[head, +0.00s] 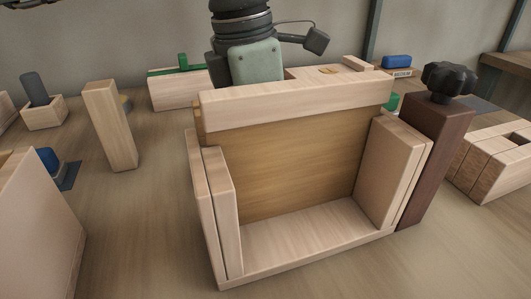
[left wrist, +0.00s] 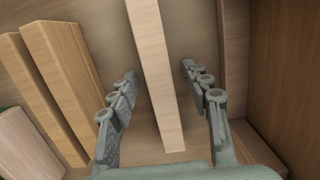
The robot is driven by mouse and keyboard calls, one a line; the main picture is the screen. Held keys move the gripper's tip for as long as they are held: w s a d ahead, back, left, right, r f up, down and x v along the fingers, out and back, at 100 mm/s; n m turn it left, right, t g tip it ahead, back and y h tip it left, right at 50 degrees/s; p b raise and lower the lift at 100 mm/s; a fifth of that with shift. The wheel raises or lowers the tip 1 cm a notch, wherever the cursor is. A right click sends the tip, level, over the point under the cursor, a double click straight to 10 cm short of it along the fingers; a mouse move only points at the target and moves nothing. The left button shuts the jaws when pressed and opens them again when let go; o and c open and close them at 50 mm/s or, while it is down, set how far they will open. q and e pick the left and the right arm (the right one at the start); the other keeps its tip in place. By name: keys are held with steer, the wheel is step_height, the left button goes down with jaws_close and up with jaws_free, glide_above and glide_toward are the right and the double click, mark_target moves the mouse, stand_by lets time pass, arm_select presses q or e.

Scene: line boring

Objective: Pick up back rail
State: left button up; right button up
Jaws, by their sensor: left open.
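In the left wrist view, my left gripper (left wrist: 158,82) is open, with its two grey fingers apart. A narrow pale wooden strip (left wrist: 154,70) runs lengthwise between the fingers, with a gap on both sides; I take it for the back rail. It is not gripped, and I cannot tell how far below the fingertips it lies. In the head view, a pale wooden bar (head: 300,104) lies across the top of the back panel of an open wooden box (head: 300,240).
In the left wrist view, several wooden strips (left wrist: 62,75) lie to the left and a brown wooden wall (left wrist: 290,70) rises on the right. In the head view, a dark post with a black knob (head: 448,78) stands beside the box.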

arm_select(q)
steer(key=shift+a, duration=0.1)
jaws_close()
stand_by(0.3)
steer(key=shift+r, duration=0.15)
